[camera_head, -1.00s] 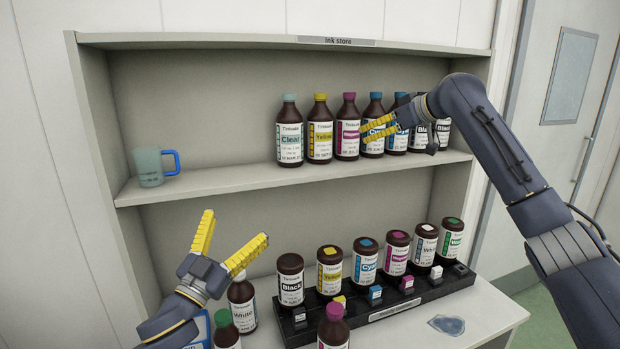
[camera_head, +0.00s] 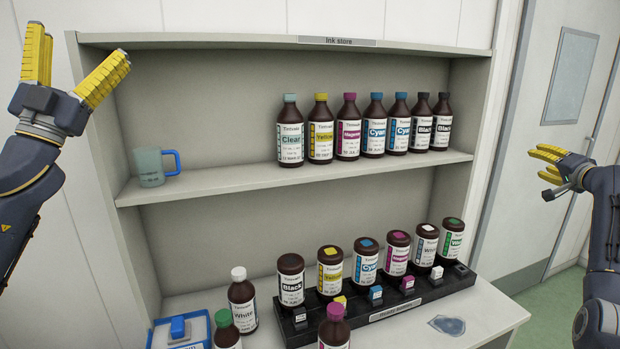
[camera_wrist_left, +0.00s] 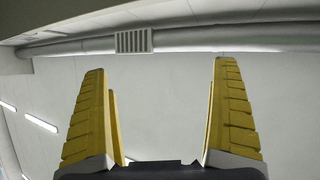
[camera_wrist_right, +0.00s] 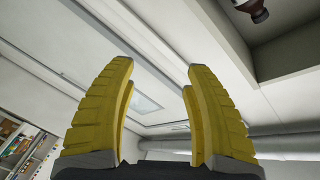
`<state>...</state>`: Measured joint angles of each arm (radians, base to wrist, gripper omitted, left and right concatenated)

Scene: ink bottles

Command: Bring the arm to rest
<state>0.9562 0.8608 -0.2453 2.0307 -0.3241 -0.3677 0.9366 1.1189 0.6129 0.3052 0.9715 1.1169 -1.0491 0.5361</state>
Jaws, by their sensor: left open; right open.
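My left gripper (camera_head: 78,75) is raised at the upper left of the head view, in front of the shelf unit's left edge. It is open and empty, and its yellow fingers also show apart in the left wrist view (camera_wrist_left: 160,90). My right gripper (camera_head: 548,164) is at the right of the head view, clear of the shelf unit and in front of the door. Its fingers look apart and empty in the right wrist view (camera_wrist_right: 160,80).
Several ink bottles (camera_head: 349,136) stand in a row on the upper shelf (camera_head: 230,178), with a mug (camera_head: 150,170) at its left. More bottles stand in a black rack (camera_head: 430,290) below. A white-capped bottle (camera_head: 242,302) and a blue tray (camera_head: 160,334) are at lower left.

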